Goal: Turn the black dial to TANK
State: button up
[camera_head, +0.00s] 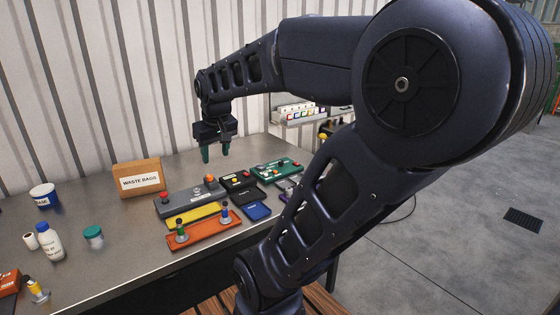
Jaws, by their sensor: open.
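I cannot pick out the black dial or any TANK marking for sure; the controls are too small to read. Several small panels lie together on the bench. A grey panel (185,203) carries a red button and an orange-red knob. A black panel (233,187) with small coloured controls sits to its right. A green panel (290,171) with several small knobs, some dark, lies further right. My gripper (215,153) points down with its two green-tipped fingers apart. It is empty and appears above the bench, behind the grey and black panels in the picture.
An orange tray (204,235) with two upright fittings, a yellow plate (193,215) and a blue pad (257,212) lie in front. A WASTE BAGS box (138,178) stands left. My arm hides the bench's right part.

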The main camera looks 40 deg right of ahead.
jog(key=w+d+f+n+g+h, duration=0.1)
jog(key=w+d+n+g, duration=0.1)
jog(key=w+d, duration=0.9)
jog(key=w+d+n+g+h, duration=0.1)
jog(key=w+d+n+g, duration=0.1)
jog(key=w+d, duration=0.9)
jog(key=n+g, duration=0.3)
jog(key=n, duration=0.1)
send_near(281, 161)
jog(key=shift+h, duration=0.4)
jog(key=x, duration=0.8)
jog(key=shift+a+f, duration=0.25)
jog(key=shift+f, duration=0.05)
jog(key=c, duration=1)
